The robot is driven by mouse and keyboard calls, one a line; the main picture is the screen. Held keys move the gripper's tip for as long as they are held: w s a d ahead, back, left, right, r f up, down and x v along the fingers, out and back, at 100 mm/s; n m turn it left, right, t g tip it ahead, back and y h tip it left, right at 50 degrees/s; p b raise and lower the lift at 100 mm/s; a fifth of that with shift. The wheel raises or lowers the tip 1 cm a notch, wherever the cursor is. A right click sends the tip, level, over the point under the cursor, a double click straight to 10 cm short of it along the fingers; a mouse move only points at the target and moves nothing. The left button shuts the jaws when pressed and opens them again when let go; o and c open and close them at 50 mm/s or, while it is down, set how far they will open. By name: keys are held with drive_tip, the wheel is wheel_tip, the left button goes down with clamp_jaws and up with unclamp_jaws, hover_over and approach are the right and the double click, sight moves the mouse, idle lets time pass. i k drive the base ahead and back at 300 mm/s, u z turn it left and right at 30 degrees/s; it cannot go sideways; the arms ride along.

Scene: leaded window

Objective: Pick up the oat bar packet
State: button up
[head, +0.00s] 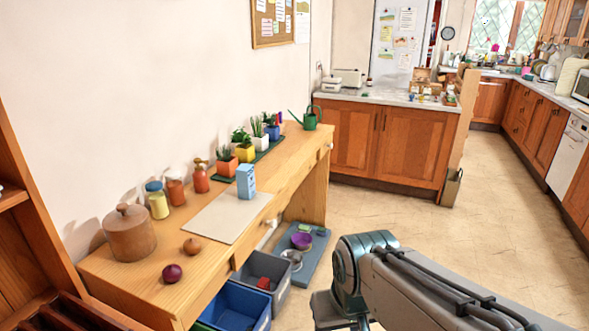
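I cannot make out an oat bar packet for certain in the head view. A blue and white carton (246,181) stands upright on the wooden desk, at the back edge of a pale mat; its label is too small to read. Small items on the far counter are also too small to name. My arm reaches in from the lower right and bends down at the bottom edge, over the floor to the right of the desk. My gripper's fingers are not in view, and nothing held can be seen.
The wooden desk (130,281) holds a brown lidded pot (130,235), bottles, an onion (172,273) and potted plants. Below are a blue bin (235,307), a grey bin (279,269) and a blue mat with bowls. The floor (440,235) to the right is clear.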

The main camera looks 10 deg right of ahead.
sight(245, 173)
drive_tip(key=z, duration=0.6)
drive_tip(key=i, duration=1)
drive_tip(key=u, duration=0.2)
drive_tip(key=i, duration=1.05)
drive_tip(key=u, duration=0.95)
drive_tip(key=i, duration=0.2)
drive_tip(key=u, duration=0.25)
